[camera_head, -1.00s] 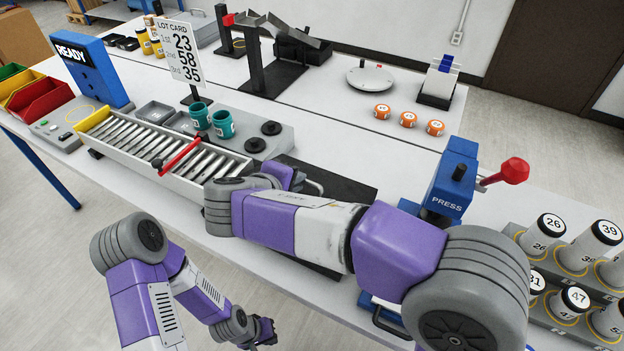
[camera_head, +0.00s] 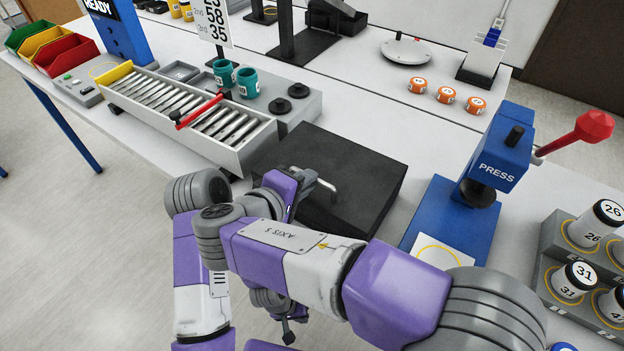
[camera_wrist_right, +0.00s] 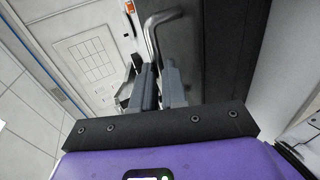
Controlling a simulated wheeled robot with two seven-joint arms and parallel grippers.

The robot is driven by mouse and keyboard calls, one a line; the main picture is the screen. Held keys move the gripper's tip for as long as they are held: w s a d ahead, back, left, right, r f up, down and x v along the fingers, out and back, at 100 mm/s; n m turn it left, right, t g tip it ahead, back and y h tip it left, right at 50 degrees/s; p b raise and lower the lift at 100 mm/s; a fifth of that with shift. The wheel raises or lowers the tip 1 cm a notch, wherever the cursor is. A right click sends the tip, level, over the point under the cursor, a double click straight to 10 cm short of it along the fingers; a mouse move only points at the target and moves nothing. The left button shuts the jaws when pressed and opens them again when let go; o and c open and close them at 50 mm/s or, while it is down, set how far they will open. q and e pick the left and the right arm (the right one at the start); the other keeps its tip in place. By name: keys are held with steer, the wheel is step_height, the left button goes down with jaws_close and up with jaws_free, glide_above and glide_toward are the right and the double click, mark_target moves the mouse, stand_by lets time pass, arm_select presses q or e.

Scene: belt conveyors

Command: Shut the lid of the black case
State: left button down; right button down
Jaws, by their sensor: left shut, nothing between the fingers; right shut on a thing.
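The black case (camera_head: 350,165) lies on the table in the middle of the head view, partly hidden by my right arm. A grey bar handle (camera_head: 325,186) is on its near side; I cannot tell the lid's exact angle. My right gripper (camera_head: 312,184) is at this handle. In the right wrist view my fingers (camera_wrist_right: 159,84) are shut on the bent handle bar (camera_wrist_right: 152,34), with the case's dark surface (camera_wrist_right: 220,50) beside them. My left gripper (camera_head: 287,336) is shut and empty, low in front of the table, below my right arm.
A roller conveyor (camera_head: 250,158) with a red bar (camera_head: 199,111) stands left of the case. The blue press (camera_head: 497,160), with its red-knobbed lever (camera_head: 590,128), stands to the right. Numbered canisters (camera_head: 572,280) are at far right. Teal cups (camera_head: 249,84) stand behind the conveyor.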

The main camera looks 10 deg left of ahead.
steer(key=shift+s+a+f, duration=0.1)
steer(key=shift+s+f, duration=0.2)
steer(key=shift+f, duration=0.4)
steer(key=c, duration=1.2)
jaws_free()
steer(key=shift+o, duration=0.2)
steer(key=p+v, duration=0.2)
steer(key=v, duration=0.5)
steer(key=shift+s+r, duration=0.15)
steer(key=shift+r, duration=0.2)
steer(key=shift+a, duration=0.1)
